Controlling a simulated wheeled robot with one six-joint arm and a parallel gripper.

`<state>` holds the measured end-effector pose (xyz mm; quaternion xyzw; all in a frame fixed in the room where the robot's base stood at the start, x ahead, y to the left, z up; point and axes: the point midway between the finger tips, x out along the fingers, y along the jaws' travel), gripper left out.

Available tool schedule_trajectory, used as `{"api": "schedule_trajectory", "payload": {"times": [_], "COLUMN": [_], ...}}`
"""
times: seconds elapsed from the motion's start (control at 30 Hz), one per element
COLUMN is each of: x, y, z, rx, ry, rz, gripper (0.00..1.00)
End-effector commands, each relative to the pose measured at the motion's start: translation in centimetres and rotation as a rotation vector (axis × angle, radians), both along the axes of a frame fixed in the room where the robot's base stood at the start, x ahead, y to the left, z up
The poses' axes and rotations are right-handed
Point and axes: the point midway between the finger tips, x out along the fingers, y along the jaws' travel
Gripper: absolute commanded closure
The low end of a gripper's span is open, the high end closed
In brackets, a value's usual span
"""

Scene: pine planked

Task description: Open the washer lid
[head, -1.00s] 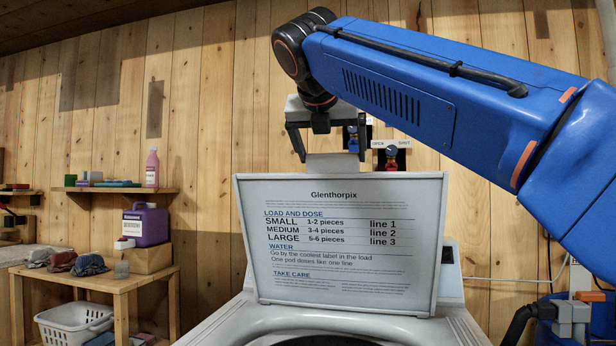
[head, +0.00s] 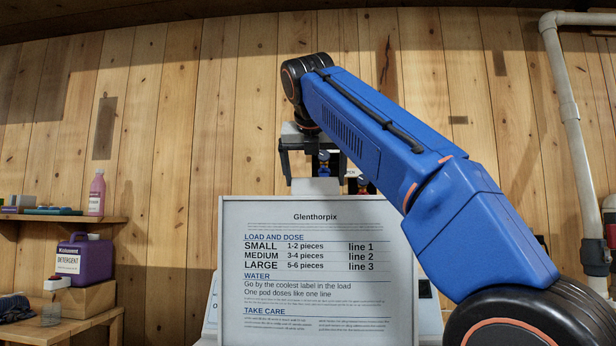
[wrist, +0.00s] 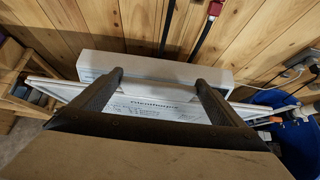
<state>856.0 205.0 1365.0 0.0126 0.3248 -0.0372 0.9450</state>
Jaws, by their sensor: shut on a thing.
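The washer lid (head: 230,290) stands upright in the head view, its printed underside facing me. A pale tab (head: 316,187) sticks up from the middle of its top edge. My gripper (head: 315,178) is at that tab from above, shut on it. In the wrist view my gripper (wrist: 160,80) has its two dark fingers on either side of the pale tab, with the lid (wrist: 185,110) and its print below. The washer's opening is out of view.
Behind the lid are a plank wall and blue and red valves (head: 323,163). At the left are a shelf (head: 60,222) and a purple detergent jug (head: 85,262) on a box. A white pipe (head: 565,100) runs down the right wall.

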Motion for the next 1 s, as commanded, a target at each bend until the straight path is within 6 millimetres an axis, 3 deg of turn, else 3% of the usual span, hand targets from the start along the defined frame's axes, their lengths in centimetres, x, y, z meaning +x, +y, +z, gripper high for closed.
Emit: {"api": "schedule_trajectory", "payload": {"times": [0.27,0.8,0.83,1.0], "x": [0.96,1.08,1.08,1.12], "y": [-0.81,-0.99,-0.99,-0.97], "z": [0.19,0.21,0.21,0.13], "rx": [0.005,0.005,0.005,0.004], "ry": [0.027,0.033,0.033,0.035], "rz": [0.000,0.000,0.000,0.000], "gripper": [0.47,0.47,0.00,0.00]}}
